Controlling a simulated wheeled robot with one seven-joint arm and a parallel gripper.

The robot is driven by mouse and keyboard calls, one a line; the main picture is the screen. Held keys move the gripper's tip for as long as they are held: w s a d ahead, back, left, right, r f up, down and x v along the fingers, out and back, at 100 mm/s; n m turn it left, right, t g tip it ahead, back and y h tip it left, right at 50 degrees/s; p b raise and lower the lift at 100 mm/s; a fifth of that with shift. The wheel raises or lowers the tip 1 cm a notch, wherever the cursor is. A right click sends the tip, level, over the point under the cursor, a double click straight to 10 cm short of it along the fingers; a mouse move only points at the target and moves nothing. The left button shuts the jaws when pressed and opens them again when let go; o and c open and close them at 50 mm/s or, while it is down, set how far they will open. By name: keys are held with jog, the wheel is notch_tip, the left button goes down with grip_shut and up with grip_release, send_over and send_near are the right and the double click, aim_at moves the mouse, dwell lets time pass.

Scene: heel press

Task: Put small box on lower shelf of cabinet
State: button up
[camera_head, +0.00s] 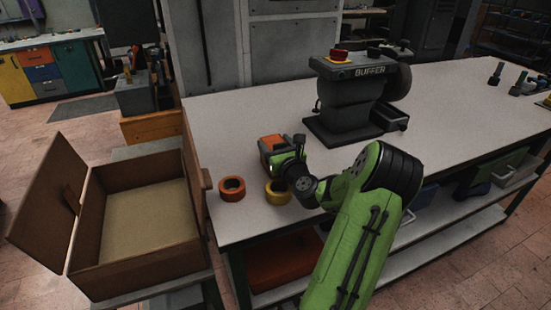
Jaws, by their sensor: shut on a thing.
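A small orange and grey box (271,143) is at the near left part of the white workbench top, at the end of my arm. My gripper (287,158) is shut on it; the fingers are partly hidden behind my wrist. I cannot tell whether the box touches the bench or is just above it. A lower shelf (440,217) runs under the workbench, partly hidden by my green arm. No piece is clearly the cabinet; a low unit with yellow, blue, orange and teal fronts (45,72) stands at the far left.
An orange tape roll (232,189) and a yellow one (277,192) lie near the bench's left edge. A buffer machine (355,100) stands behind. An open wooden chest (135,215) is at the left. A red-orange bin (283,266) sits under the bench.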

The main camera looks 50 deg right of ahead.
notch_tip(320, 180, up, 10)
jog(key=p, duration=0.5)
